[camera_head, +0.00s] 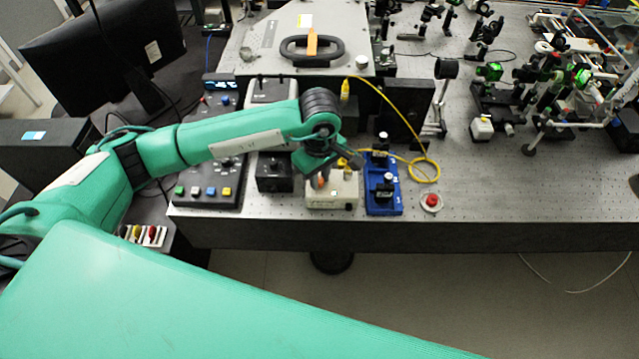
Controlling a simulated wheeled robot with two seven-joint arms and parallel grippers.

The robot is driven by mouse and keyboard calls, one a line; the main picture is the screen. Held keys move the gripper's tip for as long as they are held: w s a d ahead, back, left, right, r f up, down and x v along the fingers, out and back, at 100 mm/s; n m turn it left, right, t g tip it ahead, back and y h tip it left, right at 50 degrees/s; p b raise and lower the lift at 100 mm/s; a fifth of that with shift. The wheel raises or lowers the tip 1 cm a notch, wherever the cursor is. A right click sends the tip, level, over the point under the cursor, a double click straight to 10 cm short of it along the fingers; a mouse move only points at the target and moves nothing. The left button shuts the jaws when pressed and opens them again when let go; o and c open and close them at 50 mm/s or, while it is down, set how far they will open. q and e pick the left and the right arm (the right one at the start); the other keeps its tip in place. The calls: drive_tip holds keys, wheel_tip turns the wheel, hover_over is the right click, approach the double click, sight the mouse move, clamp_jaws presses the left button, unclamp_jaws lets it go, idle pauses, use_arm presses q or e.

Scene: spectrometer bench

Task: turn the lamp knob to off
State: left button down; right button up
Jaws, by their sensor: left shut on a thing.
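The cream lamp box (345,194) stands near the front edge of the bench, left of a blue tray. My left arm comes in from the left, and my left gripper (322,179) points down over the top of this box. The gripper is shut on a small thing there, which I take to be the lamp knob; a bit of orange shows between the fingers. The hand and fingers hide most of the knob, so its pointer and setting cannot be read. My right gripper is out of view.
A black box (273,180) stands close left of the lamp box. The blue tray (383,205) with black holders stands close right, then a red button (432,200). A yellow cable (424,160) loops behind. Optics crowd the back right; the front right bench is clear.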

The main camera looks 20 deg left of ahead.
use_arm(q)
drive_tip(key=n+b, duration=0.8)
drive_tip(key=b, duration=0.1)
drive_tip(key=shift+f, duration=0.2)
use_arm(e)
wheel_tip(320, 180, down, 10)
use_arm(q)
drive_tip(key=n+b, duration=0.2)
drive_tip(key=shift+n, duration=0.3)
drive_tip(key=shift+r+n+b, duration=0.2)
drive_tip(key=shift+n+b, duration=0.55)
drive_tip(key=shift+n, duration=0.35)
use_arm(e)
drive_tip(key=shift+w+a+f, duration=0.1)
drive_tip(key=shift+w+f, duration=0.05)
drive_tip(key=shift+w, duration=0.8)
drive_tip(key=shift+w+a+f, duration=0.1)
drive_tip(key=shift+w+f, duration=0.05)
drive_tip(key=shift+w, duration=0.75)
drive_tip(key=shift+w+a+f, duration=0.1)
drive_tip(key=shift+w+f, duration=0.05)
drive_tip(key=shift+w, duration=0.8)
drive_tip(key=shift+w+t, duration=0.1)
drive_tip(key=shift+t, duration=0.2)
use_arm(q)
drive_tip(key=c, duration=1.3)
unclamp_jaws()
drive_tip(key=shift+r, duration=0.1)
